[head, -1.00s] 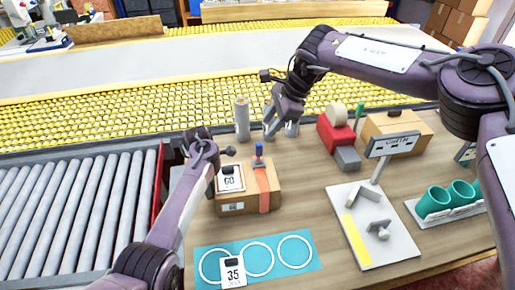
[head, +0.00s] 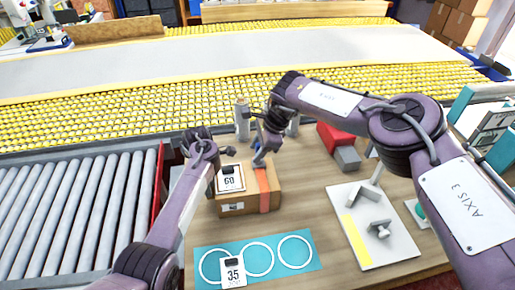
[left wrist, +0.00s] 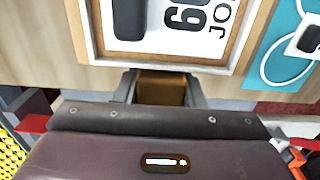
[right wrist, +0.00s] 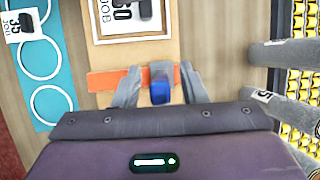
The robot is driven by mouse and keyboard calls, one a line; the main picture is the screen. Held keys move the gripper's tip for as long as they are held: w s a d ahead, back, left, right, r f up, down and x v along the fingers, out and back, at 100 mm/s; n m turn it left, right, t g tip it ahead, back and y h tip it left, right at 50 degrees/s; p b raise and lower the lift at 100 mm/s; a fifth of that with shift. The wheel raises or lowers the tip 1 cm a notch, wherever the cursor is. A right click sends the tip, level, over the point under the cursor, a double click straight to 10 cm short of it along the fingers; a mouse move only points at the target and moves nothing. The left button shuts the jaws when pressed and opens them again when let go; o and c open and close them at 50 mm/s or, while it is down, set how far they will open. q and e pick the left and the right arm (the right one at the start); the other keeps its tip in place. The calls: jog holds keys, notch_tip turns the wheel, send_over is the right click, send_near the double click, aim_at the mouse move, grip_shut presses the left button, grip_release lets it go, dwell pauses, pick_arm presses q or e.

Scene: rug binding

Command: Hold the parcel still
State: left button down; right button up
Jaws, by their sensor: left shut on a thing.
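The parcel (head: 236,207) is a brown cardboard box on the table, with a framed white "60" card (head: 230,178) on top and an orange strip (head: 268,187) across its right part. My left gripper (head: 212,190) is at the parcel's left side. In the left wrist view its fingers (left wrist: 163,88) are shut on brown material beside the card. My right gripper (head: 261,160) is above the strip. In the right wrist view its fingers (right wrist: 160,85) stand apart, one on each side of a blue-handled tool (right wrist: 160,92); gaps show beside the handle.
A teal mat (head: 211,257) with white rings and a "35" card (head: 233,271) lies in front of the parcel. A white board (head: 360,248) with grey parts is to the right. Grey spools (head: 242,125) stand behind. A roller conveyor (head: 75,215) is on the left.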

grip_shut()
dwell(0.5)
